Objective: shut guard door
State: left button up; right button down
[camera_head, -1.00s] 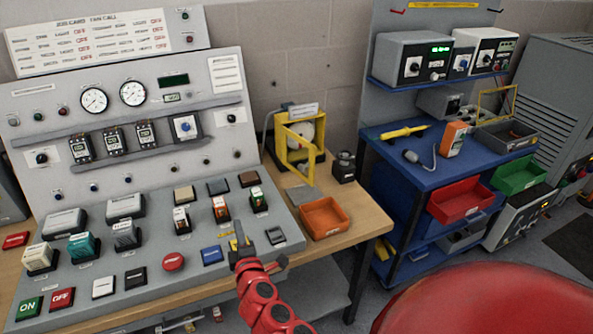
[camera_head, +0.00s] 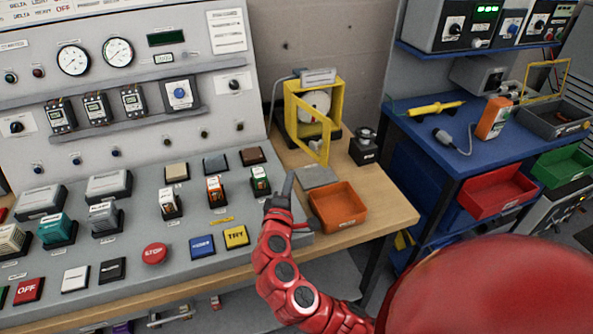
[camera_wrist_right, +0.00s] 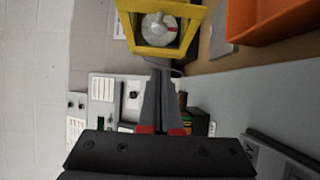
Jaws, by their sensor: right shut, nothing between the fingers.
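The yellow guard (camera_head: 337,100) stands at the back of the wooden bench, around a pale round part (camera_head: 316,104). Its yellow-framed guard door (camera_head: 326,146) stands open, swung out toward the front. My right gripper (camera_head: 288,180) is shut and empty above the right end of the sloped console, in front of the guard and apart from its door. In the right wrist view, the shut fingers (camera_wrist_right: 160,85) point toward the yellow guard (camera_wrist_right: 124,22), which fills the top middle. My left gripper is not in view.
An orange bin (camera_head: 338,207) and a flat grey plate (camera_head: 316,177) lie on the bench in front of the guard. A dark block with a knob (camera_head: 364,148) stands right of it. The sloped console (camera_head: 130,225) with many buttons lies left.

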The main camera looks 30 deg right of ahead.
jog(key=w+d+p, duration=0.2)
jog(key=w+d, duration=0.4)
jog(key=d, duration=0.3)
jog(key=shift+d+p, duration=0.3)
jog(key=shift+p, duration=0.1)
jog(key=shift+w, duration=0.1)
jog(key=shift+r, duration=0.1)
